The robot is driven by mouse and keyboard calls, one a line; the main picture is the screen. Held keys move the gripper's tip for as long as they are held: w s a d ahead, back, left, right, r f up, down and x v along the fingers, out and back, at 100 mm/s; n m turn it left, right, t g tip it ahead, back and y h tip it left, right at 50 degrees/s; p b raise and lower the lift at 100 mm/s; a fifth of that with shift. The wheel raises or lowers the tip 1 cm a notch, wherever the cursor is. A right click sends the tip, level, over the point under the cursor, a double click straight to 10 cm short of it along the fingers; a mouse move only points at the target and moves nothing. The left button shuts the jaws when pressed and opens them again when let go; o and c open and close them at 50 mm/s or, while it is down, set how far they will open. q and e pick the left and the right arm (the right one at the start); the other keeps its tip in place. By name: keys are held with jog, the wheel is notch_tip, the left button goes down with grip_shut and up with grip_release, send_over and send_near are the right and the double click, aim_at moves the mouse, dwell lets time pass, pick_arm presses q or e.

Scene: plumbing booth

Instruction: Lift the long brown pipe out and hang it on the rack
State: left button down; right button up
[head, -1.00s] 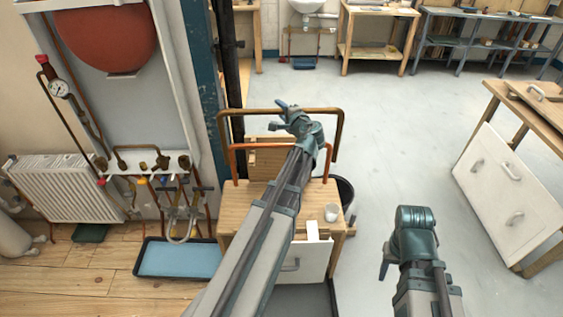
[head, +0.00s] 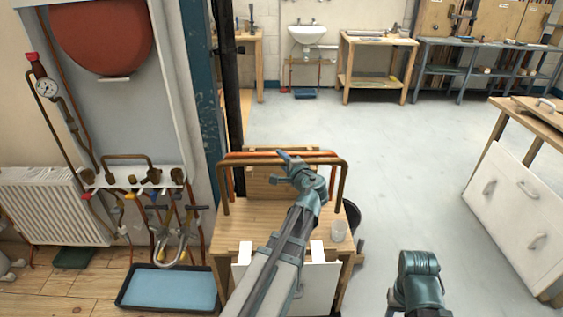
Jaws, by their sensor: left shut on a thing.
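The long brown pipe (head: 256,162) is a wide upside-down U with two legs hanging down. My left gripper (head: 290,160) is shut on its top bar, near the middle. The pipe hangs over the wooden cabinet (head: 238,228); whether its leg ends touch anything is unclear. A similar orange copper pipe (head: 250,153) shows just behind it, at a wooden stand (head: 262,184) on the cabinet. I cannot tell which thing is the rack. My right gripper is at the lower right, its wrist (head: 418,268) in view and its jaws mostly cut off.
A white cup (head: 339,231) stands on the cabinet's right side, with a dark bucket (head: 352,215) behind. A blue tray (head: 170,288) and pipework are at left. A white drawer unit (head: 515,205) stands at right. The floor between is clear.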

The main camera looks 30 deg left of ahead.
pick_arm(q)
jog(key=shift+w+a, duration=0.1)
jog(key=shift+w, duration=0.05)
jog(key=w+a+f+b, duration=0.1)
jog(key=w+a, duration=0.2)
jog(key=w, duration=0.2)
jog(key=shift+w+a+f, duration=0.2)
jog(key=shift+w, duration=0.05)
dwell(0.6)
jog(key=shift+f+b, duration=0.1)
jog(key=shift+b, duration=0.25)
notch_tip(320, 180, down, 4)
jog(key=b, duration=0.4)
dwell(0.5)
jog(key=shift+w+a+f, duration=0.1)
jog(key=shift+w, duration=0.1)
dwell(0.3)
